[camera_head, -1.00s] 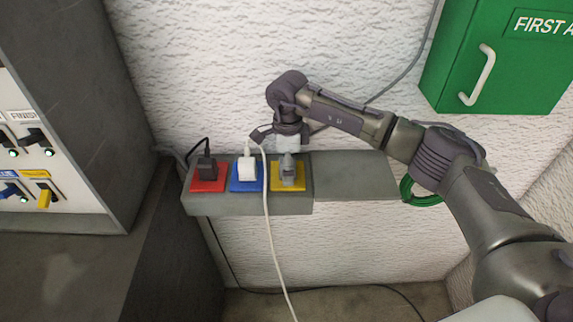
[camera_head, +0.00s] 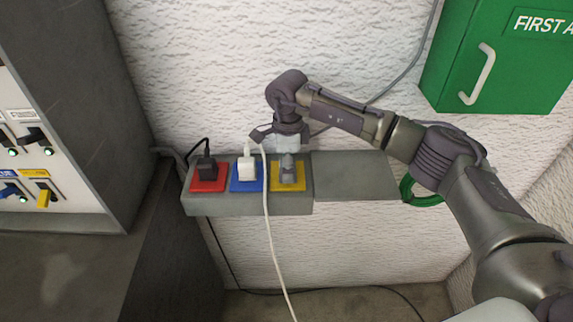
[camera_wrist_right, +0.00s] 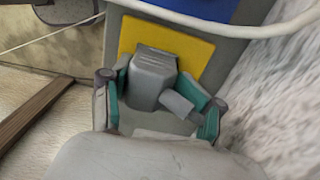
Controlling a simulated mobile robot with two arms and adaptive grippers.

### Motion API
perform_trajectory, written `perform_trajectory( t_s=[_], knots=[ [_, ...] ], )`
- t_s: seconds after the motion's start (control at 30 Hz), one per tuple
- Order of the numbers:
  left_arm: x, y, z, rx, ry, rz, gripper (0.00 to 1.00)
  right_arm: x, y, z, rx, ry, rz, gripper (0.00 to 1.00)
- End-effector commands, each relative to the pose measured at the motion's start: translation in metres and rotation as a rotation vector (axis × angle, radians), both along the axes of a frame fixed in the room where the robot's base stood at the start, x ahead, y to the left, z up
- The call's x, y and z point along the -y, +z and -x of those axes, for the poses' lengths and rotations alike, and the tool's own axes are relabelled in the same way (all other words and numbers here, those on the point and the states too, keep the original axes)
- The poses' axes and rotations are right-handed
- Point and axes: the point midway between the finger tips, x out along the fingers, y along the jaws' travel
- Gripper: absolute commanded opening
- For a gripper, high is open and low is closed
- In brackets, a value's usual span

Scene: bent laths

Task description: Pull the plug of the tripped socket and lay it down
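A grey plug (camera_head: 288,170) stands in the yellow socket (camera_head: 275,182), at the right end of the grey socket ledge. My right gripper (camera_head: 287,150) is over this plug. In the right wrist view, the gripper's green-padded fingers (camera_wrist_right: 160,107) are apart, with the grey plug (camera_wrist_right: 153,75) between them and a clear gap on its right. A black plug (camera_head: 207,169) is in the red socket (camera_head: 208,186), and a white plug (camera_head: 247,167) is in the blue socket (camera_head: 246,186). My left gripper is not in view.
A bare grey shelf (camera_head: 365,176) adjoins the ledge on the right. A white cable (camera_head: 270,235) hangs in front of the ledge. A green coil (camera_head: 421,194) hangs right of the shelf, below a green first aid cabinet (camera_head: 505,60). A grey cabinet stands left.

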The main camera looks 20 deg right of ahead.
Motion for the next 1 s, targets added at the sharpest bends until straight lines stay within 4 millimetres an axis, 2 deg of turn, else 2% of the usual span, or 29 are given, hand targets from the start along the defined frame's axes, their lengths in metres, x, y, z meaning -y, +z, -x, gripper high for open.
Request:
perform_trajectory(
  t_s=[0.03, 0.07, 0.1, 0.37, 1.0],
  knots=[
    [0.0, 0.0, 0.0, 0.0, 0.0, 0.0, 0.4, 0.0, -0.002, 0.0, -0.001, -0.001, 0.002, 0.08],
    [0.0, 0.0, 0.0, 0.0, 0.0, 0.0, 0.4, 0.0, -0.002, 0.0, -0.001, -0.001, 0.002, 0.03],
    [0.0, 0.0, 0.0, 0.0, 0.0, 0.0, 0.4, 0.0, -0.002, 0.0, -0.001, -0.001, 0.002, 0.02],
    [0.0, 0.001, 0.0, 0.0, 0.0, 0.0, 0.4, 0.001, 0.0, 0.0, -0.001, -0.001, 0.002, 0.02],
    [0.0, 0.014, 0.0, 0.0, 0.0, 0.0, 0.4, 0.001, 0.026, 0.0, 0.001, -0.001, 0.001, 0.02]
  ],
)
